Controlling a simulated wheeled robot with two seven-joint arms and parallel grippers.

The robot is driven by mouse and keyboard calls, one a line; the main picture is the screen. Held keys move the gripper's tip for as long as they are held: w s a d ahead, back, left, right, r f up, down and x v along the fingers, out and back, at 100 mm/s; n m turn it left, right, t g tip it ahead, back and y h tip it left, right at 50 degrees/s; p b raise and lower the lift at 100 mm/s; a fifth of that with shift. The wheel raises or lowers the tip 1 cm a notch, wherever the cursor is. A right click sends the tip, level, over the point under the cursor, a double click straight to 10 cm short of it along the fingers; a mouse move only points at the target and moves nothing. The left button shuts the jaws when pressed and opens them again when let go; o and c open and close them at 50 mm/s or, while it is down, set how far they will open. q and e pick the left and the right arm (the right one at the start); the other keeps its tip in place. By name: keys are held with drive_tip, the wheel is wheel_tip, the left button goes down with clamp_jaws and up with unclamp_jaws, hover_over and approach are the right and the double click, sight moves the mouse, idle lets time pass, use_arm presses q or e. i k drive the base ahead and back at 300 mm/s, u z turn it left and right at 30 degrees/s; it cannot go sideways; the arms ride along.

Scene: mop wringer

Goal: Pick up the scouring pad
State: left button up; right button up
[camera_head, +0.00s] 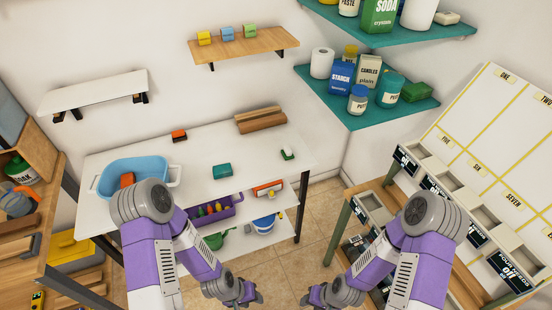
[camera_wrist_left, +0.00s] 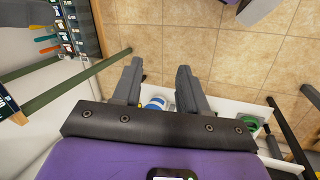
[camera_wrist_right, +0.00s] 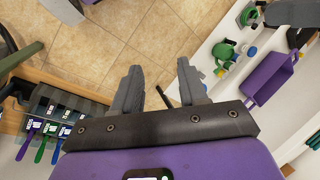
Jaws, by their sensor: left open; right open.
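A darker green block (camera_head: 416,92) sits on the lower teal corner shelf; I cannot tell for certain which is the pad. My left gripper (camera_head: 246,298) is open and empty, low in front of the table, apart from both blocks. My right gripper (camera_head: 316,297) is open and empty to its right, over the floor.
A blue basin (camera_head: 138,172) stands at the table's left. A purple bin (camera_head: 215,212) sits on the shelf below. A rack (camera_head: 440,215) stands at right; floor between is clear.

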sight(288, 153)
drive_tip(key=u, duration=0.65)
drive_tip(key=i, duration=0.45)
drive_tip(key=u, duration=0.05)
